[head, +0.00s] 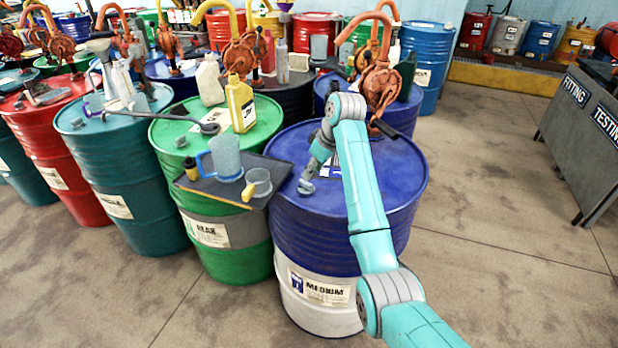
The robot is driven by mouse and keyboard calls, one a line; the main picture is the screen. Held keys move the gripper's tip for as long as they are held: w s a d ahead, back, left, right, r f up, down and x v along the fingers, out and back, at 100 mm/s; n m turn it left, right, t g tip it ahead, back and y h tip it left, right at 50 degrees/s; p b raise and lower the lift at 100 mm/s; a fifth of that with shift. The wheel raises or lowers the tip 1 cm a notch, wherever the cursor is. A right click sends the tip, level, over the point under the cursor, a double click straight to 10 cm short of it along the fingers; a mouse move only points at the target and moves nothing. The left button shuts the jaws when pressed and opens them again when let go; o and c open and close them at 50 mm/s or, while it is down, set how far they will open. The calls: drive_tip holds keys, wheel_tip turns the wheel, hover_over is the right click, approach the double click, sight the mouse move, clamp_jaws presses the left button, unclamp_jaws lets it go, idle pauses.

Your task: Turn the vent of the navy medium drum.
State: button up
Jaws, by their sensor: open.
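The navy drum (290,240) labelled MEDIUM stands in front, to the right of the green drum (190,140). A small grey cap, which looks like its vent (305,188), sits on the left part of its lid. My gripper (309,177) points down right above this cap. It looks open, but its fingers are small, and I cannot tell whether they touch the cap or stand around it. My arm covers the middle of the lid and part of the drum's front.
A dark board (231,181) on the green drum's near edge holds a blue jug (225,160) and a small cup (258,184). Rusty hand pumps (378,85) rise behind the navy drum's lid. The floor on the right is clear up to a grey sign board (578,140).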

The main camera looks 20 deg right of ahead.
drive_tip(key=v, duration=0.6)
drive_tip(key=shift+s, duration=0.1)
idle(0.3)
